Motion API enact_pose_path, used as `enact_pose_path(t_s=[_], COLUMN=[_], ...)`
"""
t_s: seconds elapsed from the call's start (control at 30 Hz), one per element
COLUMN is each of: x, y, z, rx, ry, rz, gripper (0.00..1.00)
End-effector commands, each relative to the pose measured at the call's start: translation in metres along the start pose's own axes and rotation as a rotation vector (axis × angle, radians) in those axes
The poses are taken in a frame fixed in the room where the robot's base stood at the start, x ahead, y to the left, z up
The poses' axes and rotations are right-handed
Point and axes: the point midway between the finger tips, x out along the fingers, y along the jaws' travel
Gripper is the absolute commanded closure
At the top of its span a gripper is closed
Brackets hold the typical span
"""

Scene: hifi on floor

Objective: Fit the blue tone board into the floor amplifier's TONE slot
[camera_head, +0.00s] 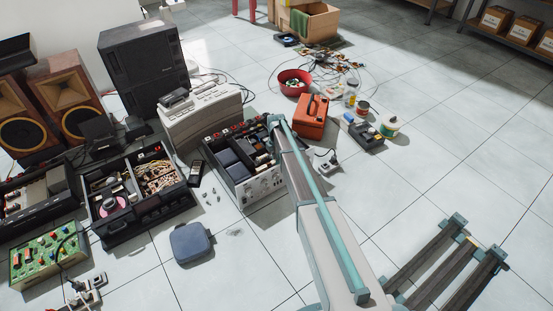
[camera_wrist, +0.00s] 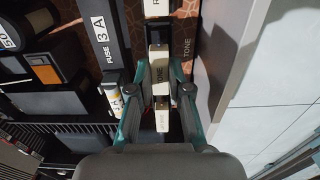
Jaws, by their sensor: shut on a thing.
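The floor amplifier (camera_head: 262,184) is an open chassis with red parts along its back edge and knobs on its front. My arm reaches over its right part and hides some of the inside. In the wrist view my gripper (camera_wrist: 160,82) points down into the chassis, its teal fingers shut on a cream-topped module (camera_wrist: 160,68). The lettering on the module is too small to read surely. The word TONE (camera_wrist: 187,48) stands on the brown board just right of the fingers. I cannot make out a blue tone board in either view.
A FUSE 3A strip (camera_wrist: 102,38) is close left of my fingers, and a pale chassis wall (camera_wrist: 228,70) is close right. An orange case (camera_head: 312,116) stands right of the amplifier. A blue-grey pad (camera_head: 190,243) lies in front. Floor at the right is mostly clear.

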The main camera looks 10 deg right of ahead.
Motion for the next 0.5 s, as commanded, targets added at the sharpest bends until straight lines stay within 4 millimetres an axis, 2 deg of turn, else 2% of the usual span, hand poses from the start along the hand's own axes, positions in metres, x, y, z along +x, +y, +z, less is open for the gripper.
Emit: enact_pose_path(t_s=[0.37,0.4,0.5], x=[0.0012,0.0011,0.0011], y=[0.0001,0.0001,0.0001], z=[0.0001,0.0001,0.0000], rx=[0.000,0.000,0.000], ry=[0.000,0.000,0.000], rz=[0.000,0.000,0.000], gripper=[1.00,0.76,0.59])
